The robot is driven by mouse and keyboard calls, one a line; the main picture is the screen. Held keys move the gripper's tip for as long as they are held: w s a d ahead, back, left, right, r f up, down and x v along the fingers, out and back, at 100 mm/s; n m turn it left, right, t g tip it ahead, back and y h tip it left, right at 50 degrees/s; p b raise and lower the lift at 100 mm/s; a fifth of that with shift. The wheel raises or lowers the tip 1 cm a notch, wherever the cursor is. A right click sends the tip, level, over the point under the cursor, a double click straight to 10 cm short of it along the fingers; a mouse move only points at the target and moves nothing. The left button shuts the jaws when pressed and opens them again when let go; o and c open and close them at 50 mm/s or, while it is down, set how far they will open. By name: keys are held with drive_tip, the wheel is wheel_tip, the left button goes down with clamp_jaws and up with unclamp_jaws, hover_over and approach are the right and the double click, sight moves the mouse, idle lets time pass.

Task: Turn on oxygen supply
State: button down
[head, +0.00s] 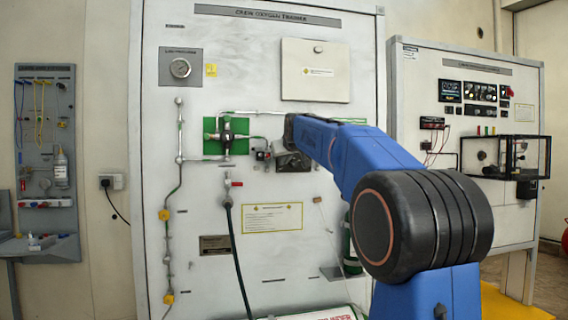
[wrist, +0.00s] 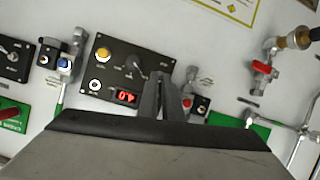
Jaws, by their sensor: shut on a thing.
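A grey fitting and a small block with a red button (wrist: 187,102) sit just right of the fingers.
A red-handled valve (wrist: 262,76) is at the right of the wrist view. In the head view, the trainer board carries a pressure gauge (head: 180,68), a green plate with a valve (head: 212,147), and a hose hanging from a red-handled valve (head: 233,184). A second board (head: 470,110) stands right.

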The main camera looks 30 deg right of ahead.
drive_tip(key=shift+w+r+g, duration=0.1)
drive_tip(key=shift+r+g, duration=0.15)
drive_tip(key=shift+g, duration=0.25)
idle(0.3)
drive_tip(key=c, duration=1.9)
unclamp_jaws()
drive_tip(key=shift+c, duration=0.2)
drive_tip(key=v, duration=1.7)
drive_tip(key=shift+d+r, duration=0.25)
drive_tip(key=shift+r, duration=0.05)
drive_tip(key=shift+f, duration=0.1)
